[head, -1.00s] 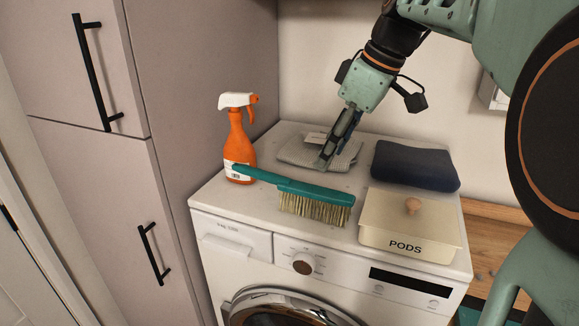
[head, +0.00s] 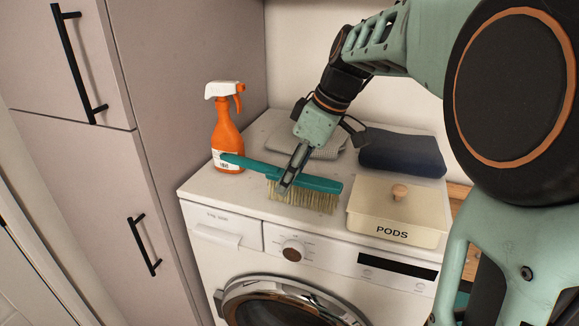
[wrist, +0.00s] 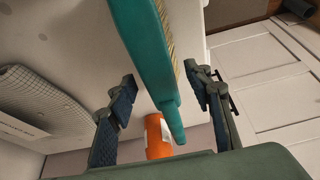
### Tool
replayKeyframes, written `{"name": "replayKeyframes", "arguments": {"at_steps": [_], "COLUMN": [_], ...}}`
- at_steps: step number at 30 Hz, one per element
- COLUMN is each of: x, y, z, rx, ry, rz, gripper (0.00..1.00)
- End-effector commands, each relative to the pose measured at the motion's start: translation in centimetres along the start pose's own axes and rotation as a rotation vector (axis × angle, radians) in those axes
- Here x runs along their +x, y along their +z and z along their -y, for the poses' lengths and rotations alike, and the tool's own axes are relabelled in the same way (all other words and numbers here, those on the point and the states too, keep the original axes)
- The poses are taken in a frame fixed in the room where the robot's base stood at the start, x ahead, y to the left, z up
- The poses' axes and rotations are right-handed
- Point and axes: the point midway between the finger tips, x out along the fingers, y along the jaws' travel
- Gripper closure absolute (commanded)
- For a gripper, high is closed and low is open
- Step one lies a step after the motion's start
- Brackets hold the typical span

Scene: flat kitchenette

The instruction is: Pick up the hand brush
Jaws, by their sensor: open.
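The hand brush (head: 318,184) has a teal back and handle and pale bristles. It lies on top of the washing machine, bristles toward the front, its handle pointing left toward the spray bottle. My gripper (head: 285,187) is over the brush's middle in the head view, its fingers hiding part of the back. In the wrist view the brush (wrist: 150,50) runs between the two spread fingers of my gripper (wrist: 165,95), with gaps on both sides. The fingers are open, and I see no grip on it.
An orange spray bottle (head: 226,135) stands at the handle end. A cream PODS box (head: 398,215) is right of the bristles. A dark folded towel (head: 402,153) and a grey cloth (head: 325,150) lie behind. The washer's (head: 205,190) front left top is clear.

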Motion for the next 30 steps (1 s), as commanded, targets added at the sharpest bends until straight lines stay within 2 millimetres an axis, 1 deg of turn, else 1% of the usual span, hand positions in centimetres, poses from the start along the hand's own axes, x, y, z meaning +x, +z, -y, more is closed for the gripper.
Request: {"name": "replayKeyframes", "arguments": {"at_steps": [2, 8, 18, 21, 30], "x": [0.33, 0.35, 0.32, 0.31, 0.17], "y": [-0.02, -0.02, -0.02, -0.02, -0.12], "z": [0.03, 0.00, 0.00, 0.00, -0.01], "rx": [0.000, 0.000, 0.000, 0.000, 0.000], "ry": [0.000, 0.001, 0.001, 0.001, 0.002], "rz": [0.000, -0.001, -0.001, -0.001, -0.002], "gripper": [0.54, 0.54, 0.91, 1.00, 1.00]}}
